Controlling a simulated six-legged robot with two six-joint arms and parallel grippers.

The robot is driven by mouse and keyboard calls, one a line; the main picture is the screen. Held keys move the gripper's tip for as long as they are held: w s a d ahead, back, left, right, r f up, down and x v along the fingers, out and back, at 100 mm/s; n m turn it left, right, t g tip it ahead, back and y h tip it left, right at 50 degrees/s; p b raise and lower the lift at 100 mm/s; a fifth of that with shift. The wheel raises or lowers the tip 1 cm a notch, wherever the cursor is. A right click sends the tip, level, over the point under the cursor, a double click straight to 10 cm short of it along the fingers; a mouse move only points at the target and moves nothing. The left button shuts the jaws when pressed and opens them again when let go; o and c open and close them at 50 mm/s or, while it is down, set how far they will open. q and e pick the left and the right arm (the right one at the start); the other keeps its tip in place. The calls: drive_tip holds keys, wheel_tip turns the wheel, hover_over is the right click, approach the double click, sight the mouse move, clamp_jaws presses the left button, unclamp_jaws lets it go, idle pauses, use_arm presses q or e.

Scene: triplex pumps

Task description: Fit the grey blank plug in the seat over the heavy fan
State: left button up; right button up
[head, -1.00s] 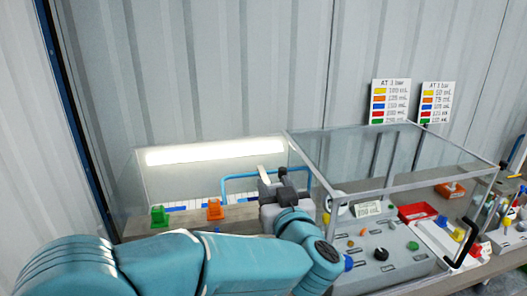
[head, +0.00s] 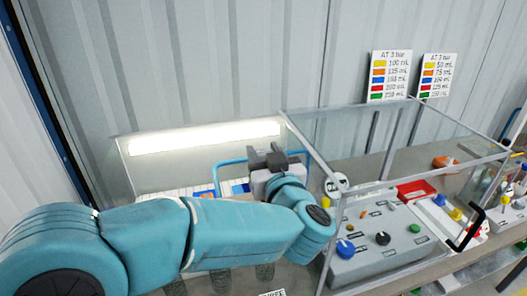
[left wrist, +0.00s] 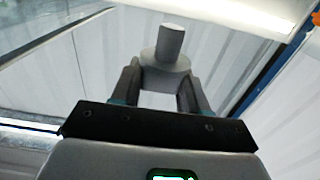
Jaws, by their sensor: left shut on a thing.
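In the left wrist view the left gripper (left wrist: 158,95) is shut on a grey plug (left wrist: 168,52), a wide round body with a narrower stem. The plug's stem points away from the palm. In the head view I cannot make out the plug clearly. I cannot pick out the heavy fan or its seat in either view. My right gripper is not in view.
The clear-walled enclosure (head: 333,215) holds a grey panel (head: 372,262) with coloured knobs and a red tray (head: 415,190). A lit strip (head: 205,137) and a blue pipe (head: 217,175) are behind my arm. Two colour charts (head: 389,76) are on the wall.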

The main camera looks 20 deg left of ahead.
use_arm(q)
drive_tip(key=shift+w, duration=0.1)
drive_tip(key=shift+d, duration=0.2)
drive_tip(key=shift+s+d+r, duration=0.15)
drive_tip(key=shift+s, duration=0.05)
drive_tip(key=shift+s+f+b, duration=0.2)
drive_tip(key=shift+f+b, duration=0.15)
drive_tip(key=shift+f, duration=0.3)
wheel_tip(320, 180, down, 4)
drive_tip(key=b, duration=0.2)
drive_tip(key=shift+w+r+b, duration=0.15)
drive_tip(key=shift+b, duration=0.2)
drive_tip(key=shift+a+f+b, duration=0.2)
drive_tip(key=shift+f+b, duration=0.1)
drive_tip(key=shift+f, duration=0.15)
drive_tip(key=shift+w+f, duration=0.1)
drive_tip(key=shift+f, duration=0.05)
drive_tip(key=shift+d, duration=0.15)
